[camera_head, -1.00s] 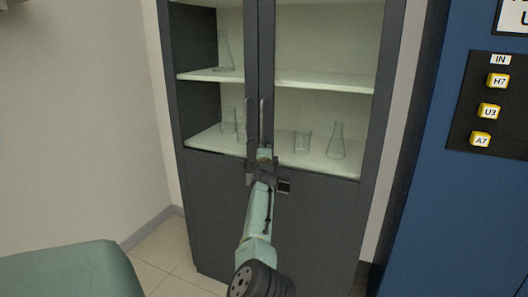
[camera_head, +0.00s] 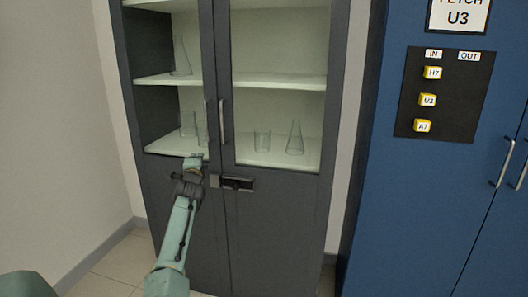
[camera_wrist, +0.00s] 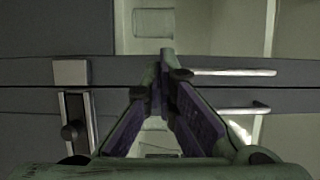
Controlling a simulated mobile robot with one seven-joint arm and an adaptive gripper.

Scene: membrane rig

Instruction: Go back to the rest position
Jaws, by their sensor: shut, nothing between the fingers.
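My gripper (camera_head: 194,164) is shut and empty. It is in front of the grey glass-fronted cabinet (camera_head: 275,225), left of the latch (camera_head: 237,184) on its doors and below the door handles (camera_head: 222,117). In the wrist view the fingers of my gripper (camera_wrist: 167,62) come together at their tips. The latch (camera_wrist: 76,122) lies to their left there, apart from them, and the handles (camera_wrist: 232,73) lie to their right. Both cabinet doors look closed. I cannot tell the exact gap between the fingertips and the cabinet.
Clear glassware, such as a flask (camera_head: 295,138) and a beaker (camera_head: 262,141), stands on the cabinet shelves. A blue cabinet (camera_head: 400,220) with a button panel (camera_head: 445,92) stands to the right. A wall (camera_head: 50,120) is on the left, with tiled floor (camera_head: 105,275) below.

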